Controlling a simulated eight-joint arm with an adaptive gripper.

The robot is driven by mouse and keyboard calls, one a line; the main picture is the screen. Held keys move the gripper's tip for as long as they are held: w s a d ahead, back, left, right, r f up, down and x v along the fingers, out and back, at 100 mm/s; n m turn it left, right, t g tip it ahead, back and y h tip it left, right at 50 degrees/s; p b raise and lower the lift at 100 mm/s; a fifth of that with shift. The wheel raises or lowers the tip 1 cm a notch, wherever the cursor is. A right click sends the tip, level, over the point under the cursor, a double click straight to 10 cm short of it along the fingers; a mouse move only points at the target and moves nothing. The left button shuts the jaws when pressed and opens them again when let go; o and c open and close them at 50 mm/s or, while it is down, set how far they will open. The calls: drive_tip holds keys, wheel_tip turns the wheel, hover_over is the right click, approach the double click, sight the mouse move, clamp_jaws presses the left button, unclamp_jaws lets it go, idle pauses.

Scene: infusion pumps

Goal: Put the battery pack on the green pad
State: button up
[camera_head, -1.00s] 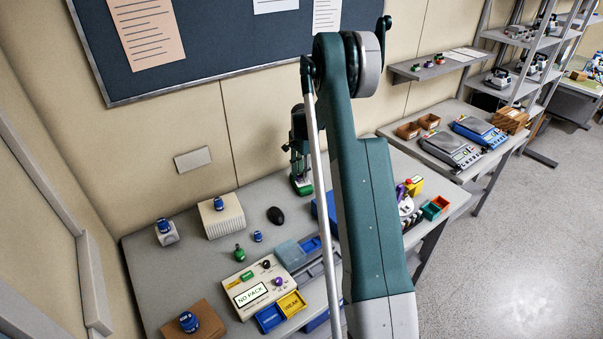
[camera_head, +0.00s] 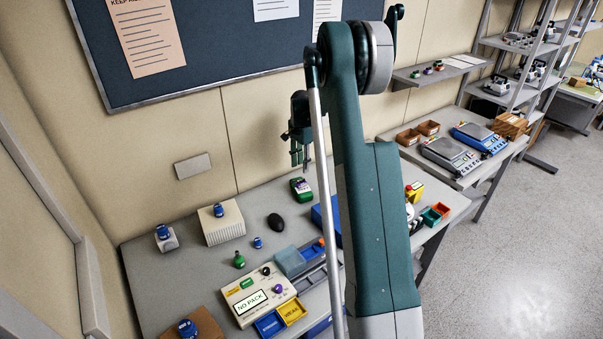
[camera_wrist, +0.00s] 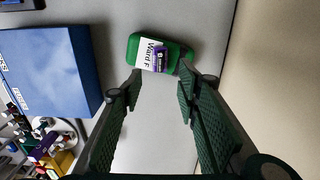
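The green pad (camera_head: 302,190) lies on the bench towards the wall. In the wrist view the green pad (camera_wrist: 134,47) carries a white "Ward F" label. A small purple block with a partly readable label, apparently the battery pack (camera_wrist: 160,60), lies on the pad, over the label's edge; it appears as a dark patch on the pad in the head view (camera_head: 302,183). My gripper (camera_wrist: 160,84) is open and empty, its fingers apart. In the head view my gripper (camera_head: 300,160) hangs above the pad, clear of it.
A blue box (camera_wrist: 50,70) stands beside the pad. A tester (camera_head: 252,298) reading "NO PACK", a black mouse (camera_head: 276,222), small knobbed items and blue and yellow trays (camera_head: 291,312) occupy the bench. The wall is close behind the pad. My arm hides part of the bench.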

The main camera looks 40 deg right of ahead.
drive_tip(key=shift+r, duration=2)
drive_tip(key=s+a+r+n+t, duration=0.2)
drive_tip(key=s+a+r+n, duration=0.2)
drive_tip(key=s+a+r, duration=0.65)
drive_tip(key=s+a+r+n+t, duration=0.1)
drive_tip(key=s+a+r+n, duration=0.5)
drive_tip(key=a+r, duration=0.7)
drive_tip(key=s+a+f+n+t, duration=0.1)
drive_tip(key=s+a+n, duration=0.1)
drive_tip(key=s+a, duration=0.4)
drive_tip(key=s+a+f+n+t, duration=0.1)
drive_tip(key=s+a, duration=0.5)
drive_tip(key=s, duration=0.6)
drive_tip(key=s+a+f+n+t, duration=0.2)
drive_tip(key=s+a+n, duration=0.3)
drive_tip(key=s, duration=0.4)
drive_tip(key=shift+s+a+f, duration=0.35)
drive_tip(key=shift+a+f, duration=0.05)
drive_tip(key=shift+a, duration=0.5)
